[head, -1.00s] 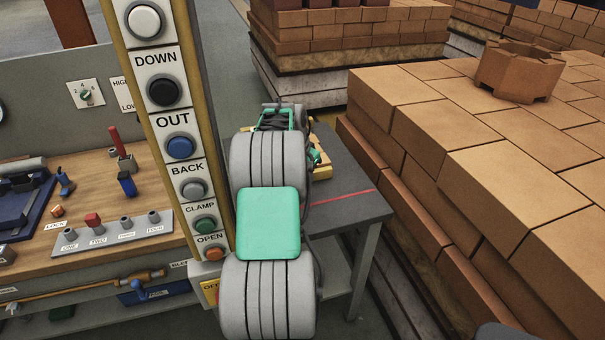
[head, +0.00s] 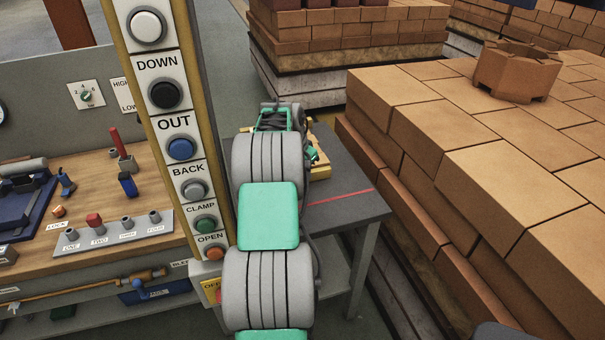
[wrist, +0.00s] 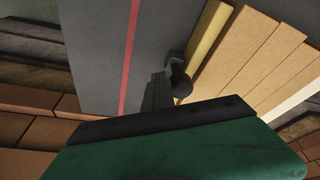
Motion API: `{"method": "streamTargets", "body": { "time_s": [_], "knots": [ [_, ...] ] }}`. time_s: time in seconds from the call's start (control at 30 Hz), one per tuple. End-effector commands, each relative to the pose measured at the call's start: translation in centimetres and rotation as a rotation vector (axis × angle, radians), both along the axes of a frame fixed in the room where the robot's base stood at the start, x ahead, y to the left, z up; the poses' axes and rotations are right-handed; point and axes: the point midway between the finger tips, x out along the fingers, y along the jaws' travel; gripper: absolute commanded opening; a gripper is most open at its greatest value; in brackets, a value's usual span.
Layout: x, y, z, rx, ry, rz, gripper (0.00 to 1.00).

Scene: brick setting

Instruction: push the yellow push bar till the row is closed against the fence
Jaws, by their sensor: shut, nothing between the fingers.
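The yellow push bar (wrist: 208,32) lies along the near side of a row of tan bricks (wrist: 245,55) on the dark grey table (wrist: 90,35). The row looks closely packed, with a pale strip (wrist: 293,101) along its far side that may be the fence. My gripper (wrist: 174,72) is shut and empty, low over the table at the bar's near side. A dark rounded piece overlaps the bar there; I cannot tell if they touch. In the head view, my arm hides most of the row; part of the yellow bar (head: 322,171) shows beyond it.
A red line (head: 340,197) crosses the table on the near side of the bar. A large brick stack (head: 490,150) stands close on the right. A button column (head: 180,150) and a wooden workbench (head: 90,190) are on the left. The table's front right corner is clear.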

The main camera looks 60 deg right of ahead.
Motion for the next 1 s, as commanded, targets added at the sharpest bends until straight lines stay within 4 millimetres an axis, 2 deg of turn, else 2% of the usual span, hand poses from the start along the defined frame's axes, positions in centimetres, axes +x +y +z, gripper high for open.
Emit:
{"method": "streamTargets", "body": {
  "time_s": [0.03,0.47,1.0],
  "knots": [
    [0.7,-0.5,0.8,-0.023,-0.013,0.014,0.0],
    [0.6,-0.3,1.1,-0.027,-0.015,0.017,0.0],
    [0.6,-0.2,6.2,-0.028,-0.015,0.016,0.0]
  ]
}}
